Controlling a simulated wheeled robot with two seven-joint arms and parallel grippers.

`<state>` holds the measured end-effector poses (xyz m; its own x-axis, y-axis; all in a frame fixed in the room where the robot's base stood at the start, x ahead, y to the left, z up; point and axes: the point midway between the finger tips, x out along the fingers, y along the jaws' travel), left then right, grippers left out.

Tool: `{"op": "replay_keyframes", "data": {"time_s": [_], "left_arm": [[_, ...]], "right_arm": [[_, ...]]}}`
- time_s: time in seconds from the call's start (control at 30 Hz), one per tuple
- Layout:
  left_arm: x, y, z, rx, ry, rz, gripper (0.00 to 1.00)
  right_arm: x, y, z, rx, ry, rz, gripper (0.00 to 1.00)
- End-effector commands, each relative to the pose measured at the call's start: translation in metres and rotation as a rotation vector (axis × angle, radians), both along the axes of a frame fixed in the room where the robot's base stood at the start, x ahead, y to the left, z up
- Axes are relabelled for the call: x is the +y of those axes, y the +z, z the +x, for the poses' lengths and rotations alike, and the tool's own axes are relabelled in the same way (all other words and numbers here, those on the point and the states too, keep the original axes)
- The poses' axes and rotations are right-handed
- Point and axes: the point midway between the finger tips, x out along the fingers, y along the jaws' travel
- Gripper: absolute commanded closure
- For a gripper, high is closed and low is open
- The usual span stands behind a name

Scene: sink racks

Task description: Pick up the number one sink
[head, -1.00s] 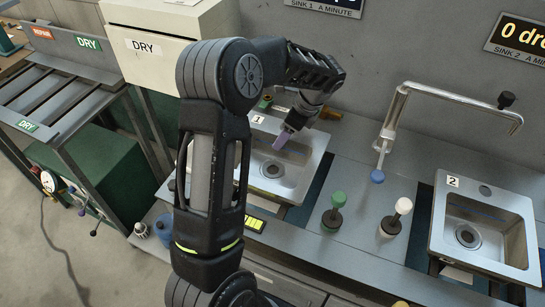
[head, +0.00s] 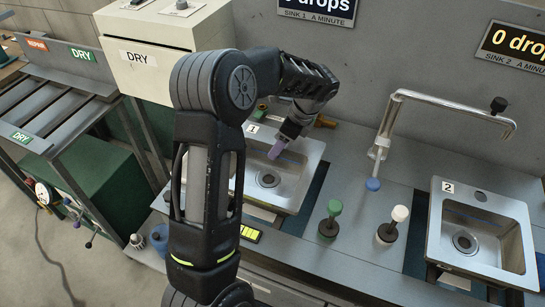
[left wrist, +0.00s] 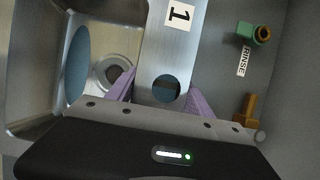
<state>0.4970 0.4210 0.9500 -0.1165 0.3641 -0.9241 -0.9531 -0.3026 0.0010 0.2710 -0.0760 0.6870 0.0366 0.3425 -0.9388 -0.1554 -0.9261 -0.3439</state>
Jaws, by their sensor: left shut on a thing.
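The number one sink (head: 291,186) is a steel basin with a "1" label, set in the counter left of centre in the head view. My left gripper (head: 279,148) reaches down at its back rim, with purple fingertips. In the left wrist view the fingers (left wrist: 163,98) sit on either side of the sink's rim strip (left wrist: 160,52), which has a round hole and the "1" label. The gripper is shut on this rim. My arm hides the sink's left part in the head view. My right gripper is not in view.
Sink two (head: 480,215) stands at the right under a bent faucet (head: 445,103). Green (head: 331,220) and white (head: 393,224) knobs stand between the sinks. A green fitting (left wrist: 253,33) and a brass fitting (left wrist: 250,110) are close beside the gripper. A DRY rack (head: 55,95) is at the left.

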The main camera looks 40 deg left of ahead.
Motion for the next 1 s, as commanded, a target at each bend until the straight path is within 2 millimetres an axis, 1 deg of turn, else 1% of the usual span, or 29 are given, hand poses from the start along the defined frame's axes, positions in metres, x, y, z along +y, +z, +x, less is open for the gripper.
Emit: {"op": "replay_keyframes", "data": {"time_s": [0.17,0.27,0.37,0.6,0.7,0.83,1.0], "left_arm": [[0.001,0.009,0.001,-0.004,-0.001,0.002,1.0],[0.001,0.018,0.001,-0.004,0.0,0.002,1.0],[0.0,0.033,0.001,-0.005,-0.001,0.003,1.0],[0.001,0.076,0.002,-0.007,-0.001,0.003,1.0],[0.0,0.091,0.001,-0.004,-0.001,0.002,1.0],[0.0,0.103,0.001,-0.002,0.0,0.002,1.0],[0.0,0.107,0.001,-0.002,0.0,0.001,1.0]], "right_arm": [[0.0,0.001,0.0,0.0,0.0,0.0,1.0],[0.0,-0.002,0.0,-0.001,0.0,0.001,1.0],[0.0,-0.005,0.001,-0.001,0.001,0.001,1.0],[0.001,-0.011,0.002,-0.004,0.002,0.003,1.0],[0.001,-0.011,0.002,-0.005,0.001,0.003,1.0],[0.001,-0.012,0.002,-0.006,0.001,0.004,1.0],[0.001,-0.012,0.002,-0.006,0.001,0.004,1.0]]}}
